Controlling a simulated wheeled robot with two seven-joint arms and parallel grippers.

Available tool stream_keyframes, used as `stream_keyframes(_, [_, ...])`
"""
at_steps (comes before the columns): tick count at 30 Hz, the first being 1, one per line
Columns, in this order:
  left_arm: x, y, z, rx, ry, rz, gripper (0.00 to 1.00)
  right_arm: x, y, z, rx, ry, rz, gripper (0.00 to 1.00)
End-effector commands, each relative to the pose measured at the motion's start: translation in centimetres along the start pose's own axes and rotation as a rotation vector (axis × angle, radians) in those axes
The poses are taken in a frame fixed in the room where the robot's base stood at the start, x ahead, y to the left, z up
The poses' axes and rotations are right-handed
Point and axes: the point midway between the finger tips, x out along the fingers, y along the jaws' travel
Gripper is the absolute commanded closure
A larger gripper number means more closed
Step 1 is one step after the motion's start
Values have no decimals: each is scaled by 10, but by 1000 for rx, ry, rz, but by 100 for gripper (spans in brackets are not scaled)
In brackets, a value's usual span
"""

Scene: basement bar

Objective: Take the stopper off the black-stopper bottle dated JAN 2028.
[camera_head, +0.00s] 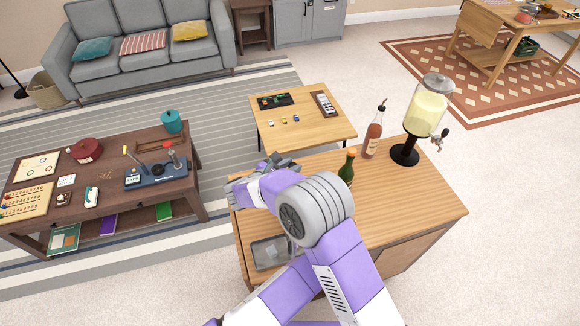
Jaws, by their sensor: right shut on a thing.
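A bottle with a black spout-like top (374,134) and reddish-amber contents stands upright on the wooden bar counter (425,208). A dark green bottle with an orange-red top (347,166) stands nearer, partly behind my right arm. Labels are too small to read, so I cannot tell which bottle is dated JAN 2028. My right gripper (276,161) is over the counter's far left part, left of both bottles and apart from them. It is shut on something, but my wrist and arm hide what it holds. My left gripper is not in view.
A drink dispenser (427,110) on a black stand is at the counter's right rear. A grey tray (270,252) lies at the near left. A low table (310,130) stands beyond. The counter's right front is clear.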

Motion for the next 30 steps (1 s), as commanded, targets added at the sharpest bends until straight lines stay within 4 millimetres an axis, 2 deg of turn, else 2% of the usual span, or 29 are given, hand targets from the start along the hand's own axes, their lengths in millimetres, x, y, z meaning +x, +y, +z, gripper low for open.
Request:
stream_keyframes(14, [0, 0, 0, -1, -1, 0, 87, 0, 0, 1, 0, 0, 0, 100])
stream_keyframes(30, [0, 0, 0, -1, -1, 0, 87, -7, 0, 17, 1, 0, 0, 100])
